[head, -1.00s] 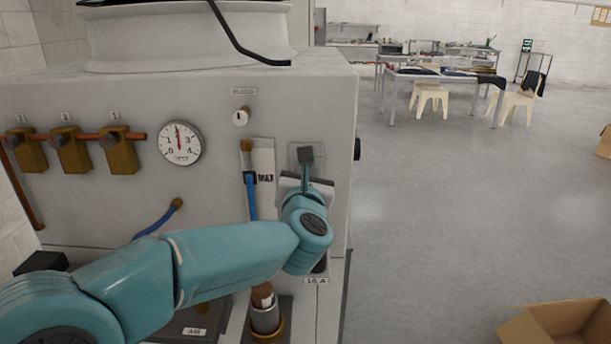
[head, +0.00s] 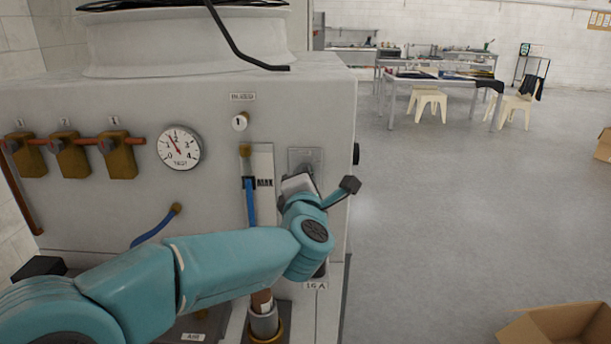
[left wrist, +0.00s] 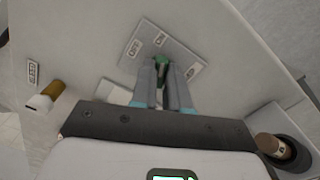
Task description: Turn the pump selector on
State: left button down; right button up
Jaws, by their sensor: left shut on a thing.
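The pump selector's grey square plate (head: 303,157) is on the machine's front panel near its right edge. A green knob (left wrist: 161,62) sits on the plate. My left gripper (left wrist: 167,76) is shut on this knob, its two fingers on either side of it. In the head view my left gripper (head: 299,184) is against the panel just below the plate's upper part and hides the knob. My right gripper is not in view.
A round gauge (head: 179,148) and brass valves (head: 68,155) are left on the panel. A bleed knob (head: 240,121) and a blue tube (head: 250,203) are nearer my gripper. A black knob (head: 356,153) sticks out of the machine's right side.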

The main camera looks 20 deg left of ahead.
pick_arm(q)
jog(key=shift+m+p, duration=0.6)
jog(key=shift+m, duration=1.7)
jog(key=c, duration=1.1)
grip_release()
jog(key=shift+d, duration=0.1)
jog(key=shift+s, duration=0.1)
jog(key=b+v, duration=0.2)
jog(key=v, duration=1.4)
